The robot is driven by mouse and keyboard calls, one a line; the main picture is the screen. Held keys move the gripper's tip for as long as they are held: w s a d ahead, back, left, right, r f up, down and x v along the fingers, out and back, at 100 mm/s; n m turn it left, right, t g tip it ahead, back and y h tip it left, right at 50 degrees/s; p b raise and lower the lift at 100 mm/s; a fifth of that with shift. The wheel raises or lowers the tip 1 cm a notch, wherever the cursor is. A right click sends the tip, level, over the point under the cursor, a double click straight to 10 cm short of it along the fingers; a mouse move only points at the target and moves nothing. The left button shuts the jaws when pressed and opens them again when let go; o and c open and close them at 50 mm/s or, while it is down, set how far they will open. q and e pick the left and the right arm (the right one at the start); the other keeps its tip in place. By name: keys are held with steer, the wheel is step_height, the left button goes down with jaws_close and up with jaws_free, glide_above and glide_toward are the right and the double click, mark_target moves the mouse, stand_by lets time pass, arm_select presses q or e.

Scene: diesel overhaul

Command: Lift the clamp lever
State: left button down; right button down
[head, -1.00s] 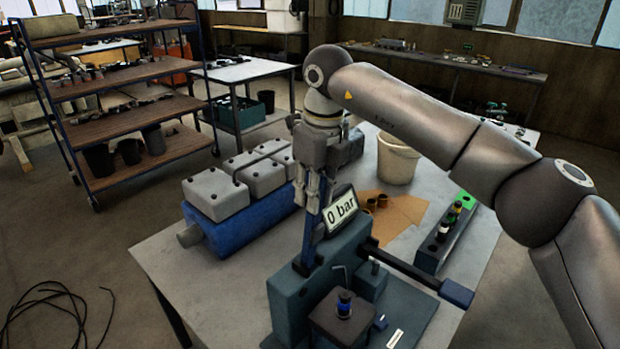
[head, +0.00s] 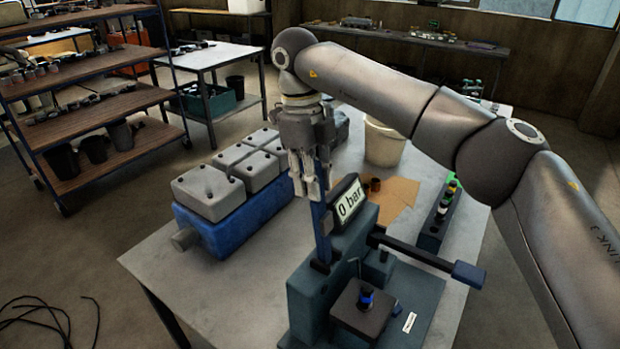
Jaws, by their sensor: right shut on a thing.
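The test stand (head: 310,300) is a blue-grey block with a display (head: 348,200) reading "0 bar". A blue lever (head: 320,230) stands nearly upright at its left side. My right gripper (head: 311,185) points down, its fingers shut on this lever's upper part, which they partly hide. A second, dark lever (head: 415,253) with a blue end (head: 468,275) sticks out to the right, roughly level. No label shows which one is the clamp lever. A dark square block with a blue-ringed part (head: 366,297) sits at the front of the stand. My left gripper is not in view.
A blue engine block with grey covers (head: 225,225) stands left of the lever. Behind the stand are a white bucket (head: 385,143) and brown paper (head: 400,192) with small rings. A dark rack (head: 428,236) stands at right. The table's front left is clear.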

steer(key=c, duration=1.3)
jaws_free()
steer(key=shift+f, duration=0.1)
steer(key=shift+o, duration=0.2)
step_height(320, 180, up, 12)
steer(key=w+a, duration=0.1)
steer(key=shift+a, duration=0.2)
steer(key=shift+f, duration=0.1)
